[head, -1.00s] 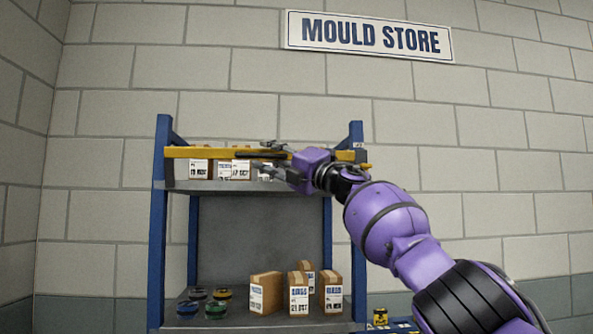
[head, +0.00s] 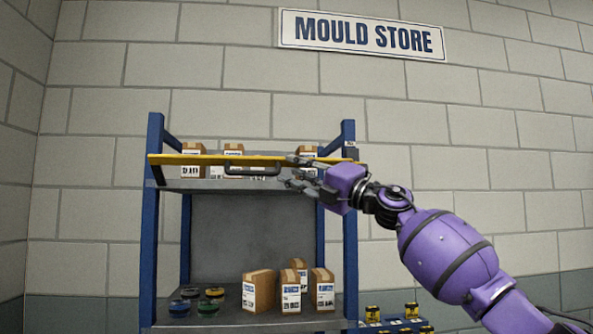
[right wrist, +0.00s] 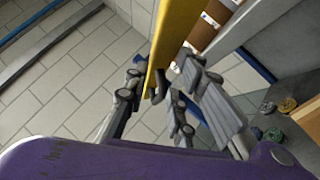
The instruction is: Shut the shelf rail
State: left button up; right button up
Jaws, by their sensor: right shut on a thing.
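The yellow shelf rail (head: 200,160) runs across the front of the blue rack's upper shelf. Its face looks thin and nearly edge-on, and a dark handle (head: 252,171) sits along its lower side. Boxes show above and below the rail. The left end reaches across the front of the left post, and the right end is near the right post. My right gripper (head: 300,173) is at the rail, right of the handle. In the right wrist view its fingers (right wrist: 157,98) lie on both sides of the yellow rail (right wrist: 172,38), shut on it. My left gripper is out of view.
Cartons (head: 193,149) stand on the upper shelf behind the rail. The lower shelf holds several cartons (head: 291,290) and round tins (head: 208,307). Small yellow-and-black items (head: 411,310) stand at the rack's lower right. The wall right of the rack is bare.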

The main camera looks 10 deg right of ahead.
jog(key=shift+s+d+r, duration=0.1)
jog(key=shift+r, duration=0.1)
jog(key=shift+s+d+f, duration=0.1)
jog(key=shift+d, duration=0.05)
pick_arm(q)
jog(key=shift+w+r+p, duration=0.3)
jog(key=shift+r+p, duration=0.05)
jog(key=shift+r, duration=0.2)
pick_arm(e)
jog(key=v, duration=0.8)
jog(key=shift+d+f, duration=0.2)
jog(key=shift+f, duration=0.3)
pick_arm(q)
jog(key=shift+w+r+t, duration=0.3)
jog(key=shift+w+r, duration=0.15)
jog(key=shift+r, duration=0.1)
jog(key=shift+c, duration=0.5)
